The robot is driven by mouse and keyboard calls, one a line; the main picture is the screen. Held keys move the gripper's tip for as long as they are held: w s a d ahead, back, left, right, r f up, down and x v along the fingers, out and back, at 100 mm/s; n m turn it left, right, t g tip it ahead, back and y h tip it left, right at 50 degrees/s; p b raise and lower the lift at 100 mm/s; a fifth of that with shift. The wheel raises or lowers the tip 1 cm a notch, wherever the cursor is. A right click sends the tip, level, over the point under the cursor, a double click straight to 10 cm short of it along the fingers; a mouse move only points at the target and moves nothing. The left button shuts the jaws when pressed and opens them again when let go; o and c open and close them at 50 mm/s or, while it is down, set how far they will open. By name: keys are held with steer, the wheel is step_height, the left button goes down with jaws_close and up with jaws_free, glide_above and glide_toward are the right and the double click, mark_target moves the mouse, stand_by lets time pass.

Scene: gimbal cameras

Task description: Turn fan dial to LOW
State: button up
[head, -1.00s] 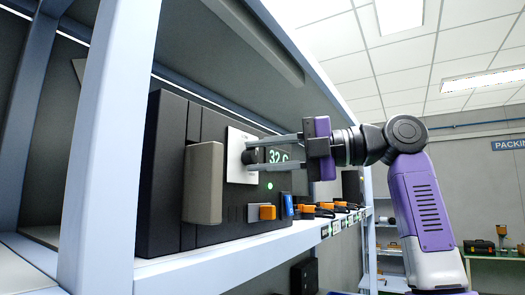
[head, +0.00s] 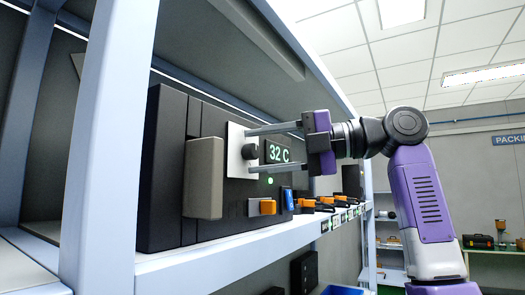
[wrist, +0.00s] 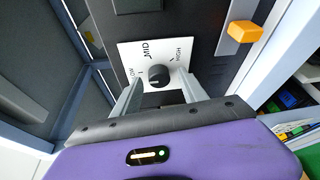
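The fan dial (wrist: 158,76) is a round black knob on a white plate (wrist: 130,52) marked LOW, MID and HIGH. In the wrist view a small pale mark shows on the knob's left side, toward LOW, but it is too small to read surely. The dial also shows in the head view (head: 250,152), on the front of a dark control box (head: 165,170). My gripper (head: 249,150) is open. Its two fingers (wrist: 160,80) reach to the plate on either side of the dial, with a gap between them and the knob.
A display (head: 277,152) reads 32 C, with a green light (head: 270,181) below. A grey block (head: 203,178) juts out left of the plate. An orange switch (head: 267,207) and a blue one (head: 288,198) sit low on the box. Shelf posts (head: 105,150) stand at the left.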

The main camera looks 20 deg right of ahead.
steer(key=shift+d, duration=0.15)
steer(key=b+v, duration=0.2)
steer(key=v, duration=0.5)
steer(key=shift+s+d, duration=0.2)
stand_by(0.4)
